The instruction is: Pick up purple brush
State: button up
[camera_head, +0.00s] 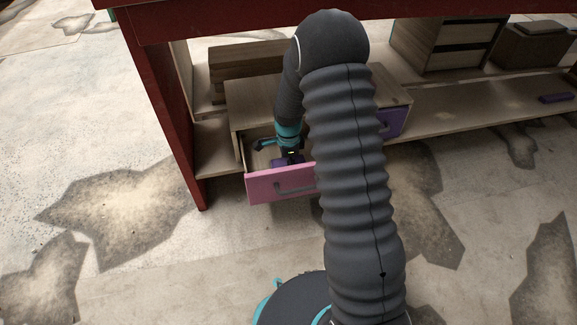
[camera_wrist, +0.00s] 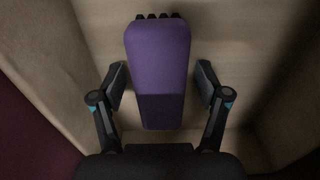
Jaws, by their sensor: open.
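The purple brush (camera_wrist: 158,60) lies in an open drawer, with a row of black bristle tips at its far end in the wrist view. My gripper (camera_wrist: 161,88) is open, with one finger on each side of the brush and a visible gap to both sides. In the head view my gripper (camera_head: 287,146) reaches down into the drawer, and the brush (camera_head: 287,161) shows only in part below it. The drawer has a pink front (camera_head: 268,186) with a grey handle.
The wooden cabinet (camera_head: 250,95) stands on a low shelf under a red frame (camera_head: 165,100). A purple drawer front (camera_head: 391,123) is to the right. A small purple object (camera_head: 557,97) lies on the shelf at far right.

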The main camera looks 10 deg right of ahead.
jog(key=c, duration=1.3)
notch_tip(320, 180, up, 10)
jog(key=shift+p, duration=0.75)
